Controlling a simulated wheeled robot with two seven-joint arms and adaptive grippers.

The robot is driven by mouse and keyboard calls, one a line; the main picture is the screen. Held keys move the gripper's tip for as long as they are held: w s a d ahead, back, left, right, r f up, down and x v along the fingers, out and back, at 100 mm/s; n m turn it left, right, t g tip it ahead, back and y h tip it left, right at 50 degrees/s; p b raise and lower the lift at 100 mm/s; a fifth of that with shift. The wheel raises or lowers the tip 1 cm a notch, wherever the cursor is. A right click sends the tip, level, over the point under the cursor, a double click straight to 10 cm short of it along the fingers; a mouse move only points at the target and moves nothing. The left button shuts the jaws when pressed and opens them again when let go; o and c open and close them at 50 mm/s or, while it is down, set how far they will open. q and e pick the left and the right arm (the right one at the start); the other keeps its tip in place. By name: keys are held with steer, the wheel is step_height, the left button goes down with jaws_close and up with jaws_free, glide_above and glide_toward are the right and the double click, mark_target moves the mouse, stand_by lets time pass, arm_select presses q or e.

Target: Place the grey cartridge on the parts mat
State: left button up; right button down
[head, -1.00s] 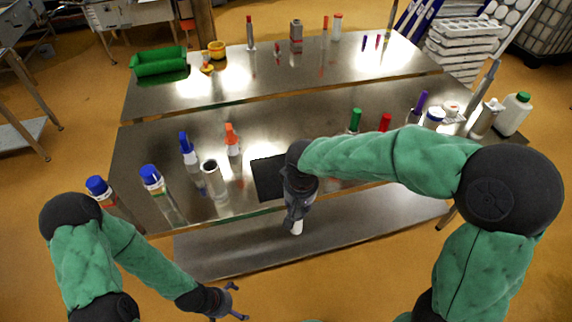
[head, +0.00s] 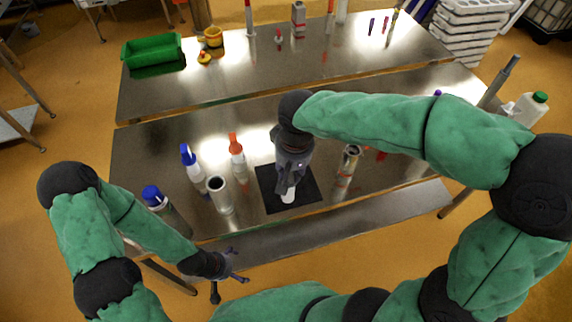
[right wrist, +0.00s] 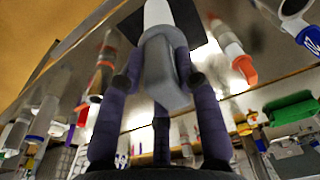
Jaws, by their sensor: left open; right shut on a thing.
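The grey cartridge (right wrist: 168,75), with its white end (right wrist: 157,14), is held between the fingers of my right gripper (right wrist: 163,85). In the head view, my right gripper (head: 287,184) points down over the black parts mat (head: 309,190), and only the white end of the cartridge (head: 289,196) shows below the fingers. I cannot tell whether that end touches the mat. The dark mat also shows behind the cartridge in the right wrist view (right wrist: 190,20). My left gripper (head: 234,272) is open and empty, in front of the table's near edge.
A metal cylinder (head: 219,195), an orange-capped bottle (head: 237,157) and blue-capped bottles (head: 192,168) stand left of the mat. Another upright cylinder (head: 348,165) stands right of it. A green bin (head: 152,51) sits at the back left. The middle strip of table behind the mat is partly clear.

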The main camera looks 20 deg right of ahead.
steer(key=w+d+f+b, duration=0.1)
steer(key=w+d+f, duration=0.2)
steer(key=w+f, duration=0.9)
steer(key=shift+w+f+b, duration=0.2)
steer(key=shift+f+b, duration=0.05)
steer(key=shift+b, duration=0.05)
steer(key=shift+d, duration=0.1)
steer(key=shift+f, duration=0.2)
steer(key=c, duration=0.9)
jaws_free()
steer(key=shift+r, duration=0.15)
